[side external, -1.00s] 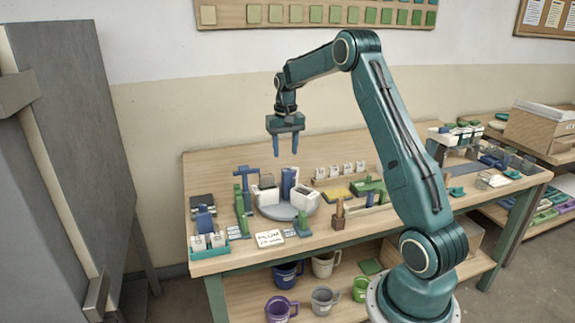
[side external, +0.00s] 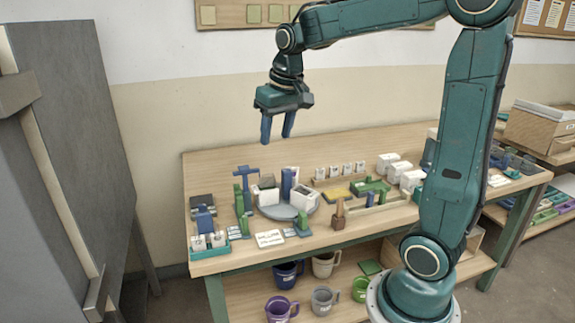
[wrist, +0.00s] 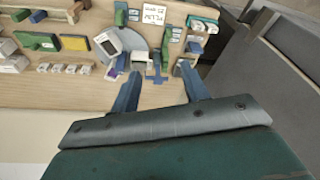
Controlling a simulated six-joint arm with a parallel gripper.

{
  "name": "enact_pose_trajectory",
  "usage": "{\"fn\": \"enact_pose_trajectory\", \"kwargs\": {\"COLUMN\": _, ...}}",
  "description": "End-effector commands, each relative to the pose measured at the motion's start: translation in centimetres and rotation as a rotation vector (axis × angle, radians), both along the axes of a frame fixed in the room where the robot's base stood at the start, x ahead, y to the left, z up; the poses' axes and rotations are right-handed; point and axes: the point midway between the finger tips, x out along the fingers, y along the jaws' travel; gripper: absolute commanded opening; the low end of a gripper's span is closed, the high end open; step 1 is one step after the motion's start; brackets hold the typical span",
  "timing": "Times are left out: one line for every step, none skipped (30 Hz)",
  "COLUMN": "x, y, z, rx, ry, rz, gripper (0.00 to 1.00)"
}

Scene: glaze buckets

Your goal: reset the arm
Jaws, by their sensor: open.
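My gripper (side external: 278,127) is open and empty, with its two blue fingers pointing down. In the side external view it hangs in the air above the back of the workbench (side external: 335,153), well clear of everything on it. In the wrist view my gripper (wrist: 162,92) shows its fingers spread apart with nothing between them. The bench with its small items lies below and beyond the fingertips there.
A round grey turntable (side external: 286,211) carries white blocks and a blue piece. A blue T-shaped piece (side external: 246,170) stands left of it. Several white boxes (side external: 394,166) stand at the bench's right. Mugs (side external: 281,308) sit on the lower shelf. A grey cabinet (side external: 75,150) stands at left.

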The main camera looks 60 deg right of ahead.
Motion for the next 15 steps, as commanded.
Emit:
{"fn": "enact_pose_trajectory", "kwargs": {"x": -0.9, "y": 1.1, "z": 0.5, "rx": -0.006, "ry": -0.015, "rz": 0.024, "gripper": 0.45}}
{"fn": "enact_pose_trajectory", "kwargs": {"x": -1.5, "y": 1.7, "z": 0.6, "rx": -0.009, "ry": -0.022, "rz": 0.037, "gripper": 0.45}}
{"fn": "enact_pose_trajectory", "kwargs": {"x": -2.2, "y": 2.3, "z": 0.8, "rx": -0.012, "ry": -0.033, "rz": 0.053, "gripper": 0.45}}
{"fn": "enact_pose_trajectory", "kwargs": {"x": -2.7, "y": 2.9, "z": 0.9, "rx": -0.015, "ry": -0.038, "rz": 0.065, "gripper": 0.45}}
{"fn": "enact_pose_trajectory", "kwargs": {"x": -3.2, "y": 3.4, "z": 1.0, "rx": -0.018, "ry": -0.045, "rz": 0.078, "gripper": 0.45}}
{"fn": "enact_pose_trajectory", "kwargs": {"x": -3.9, "y": 4.0, "z": 1.2, "rx": -0.021, "ry": -0.056, "rz": 0.093, "gripper": 0.45}}
{"fn": "enact_pose_trajectory", "kwargs": {"x": -4.5, "y": 4.5, "z": 1.3, "rx": -0.024, "ry": -0.063, "rz": 0.106, "gripper": 0.45}}
{"fn": "enact_pose_trajectory", "kwargs": {"x": -5.0, "y": 5.0, "z": 1.3, "rx": -0.026, "ry": -0.071, "rz": 0.118, "gripper": 0.45}}
{"fn": "enact_pose_trajectory", "kwargs": {"x": -5.7, "y": 5.5, "z": 1.4, "rx": -0.029, "ry": -0.081, "rz": 0.134, "gripper": 0.45}}
{"fn": "enact_pose_trajectory", "kwargs": {"x": -6.3, "y": 6.0, "z": 1.4, "rx": -0.032, "ry": -0.088, "rz": 0.146, "gripper": 0.45}}
{"fn": "enact_pose_trajectory", "kwargs": {"x": -6.8, "y": 6.4, "z": 1.4, "rx": -0.034, "ry": -0.096, "rz": 0.158, "gripper": 0.45}}
{"fn": "enact_pose_trajectory", "kwargs": {"x": -7.6, "y": 6.9, "z": 1.4, "rx": -0.037, "ry": -0.106, "rz": 0.174, "gripper": 0.45}}
{"fn": "enact_pose_trajectory", "kwargs": {"x": -8.2, "y": 7.3, "z": 1.3, "rx": -0.038, "ry": -0.113, "rz": 0.187, "gripper": 0.45}}
{"fn": "enact_pose_trajectory", "kwargs": {"x": -8.7, "y": 7.7, "z": 1.3, "rx": -0.040, "ry": -0.120, "rz": 0.198, "gripper": 0.45}}
{"fn": "enact_pose_trajectory", "kwargs": {"x": -9.5, "y": 8.2, "z": 1.2, "rx": -0.042, "ry": -0.130, "rz": 0.215, "gripper": 0.45}}
